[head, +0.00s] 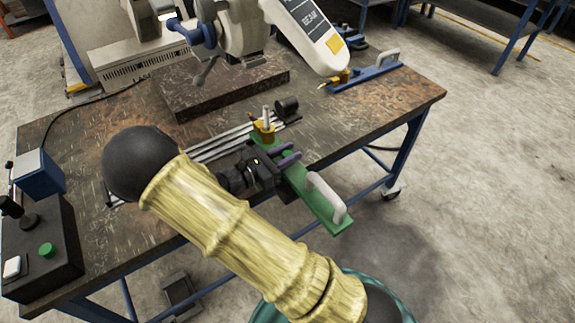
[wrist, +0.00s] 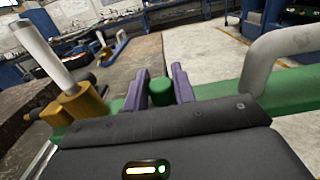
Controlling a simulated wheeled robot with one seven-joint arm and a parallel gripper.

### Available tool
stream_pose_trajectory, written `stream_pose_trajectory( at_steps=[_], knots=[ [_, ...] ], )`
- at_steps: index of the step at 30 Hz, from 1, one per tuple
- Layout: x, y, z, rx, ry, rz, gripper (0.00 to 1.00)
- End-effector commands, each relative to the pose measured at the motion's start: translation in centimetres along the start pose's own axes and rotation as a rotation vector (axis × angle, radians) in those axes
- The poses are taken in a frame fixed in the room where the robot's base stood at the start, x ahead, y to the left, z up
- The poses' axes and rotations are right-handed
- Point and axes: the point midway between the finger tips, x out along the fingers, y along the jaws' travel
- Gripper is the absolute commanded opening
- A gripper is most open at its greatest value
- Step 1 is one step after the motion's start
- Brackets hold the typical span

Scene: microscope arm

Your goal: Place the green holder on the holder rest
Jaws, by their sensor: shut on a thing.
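The green holder (head: 318,197) is a long green bar with a pale grey handle at its near right end and a yellow block with a metal pin at its other end. In the wrist view the green bar (wrist: 215,91) crosses behind my gripper, with the yellow block at left and the handle at right. My gripper (head: 291,155) is shut on the holder's middle; in the wrist view its purple fingers (wrist: 165,84) stand either side of a green knob. The handle end is beyond the table's front edge. I cannot clearly identify the holder rest; silver rails (head: 205,152) lie partly hidden behind my arm.
A blue holder (head: 368,77) with a grey handle lies at the table's back right. A control box (head: 40,245) with a green button is at front left. The table's right side (head: 385,115) is mostly clear.

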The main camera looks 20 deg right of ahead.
Motion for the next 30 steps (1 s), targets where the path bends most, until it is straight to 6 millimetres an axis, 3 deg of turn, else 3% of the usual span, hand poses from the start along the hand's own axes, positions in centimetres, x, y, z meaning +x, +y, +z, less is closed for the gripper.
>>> stream_pose_trajectory(
  at_steps=[10, 19, 30],
  knots=[
    [-0.3, 0.1, -0.2, 0.002, -0.003, 0.006, 0.00],
    [0.0, 0.0, -3.5, -0.001, -0.004, 0.000, 0.00],
    [-0.1, 0.0, -3.9, 0.001, -0.003, 0.001, 0.00]
  ],
)
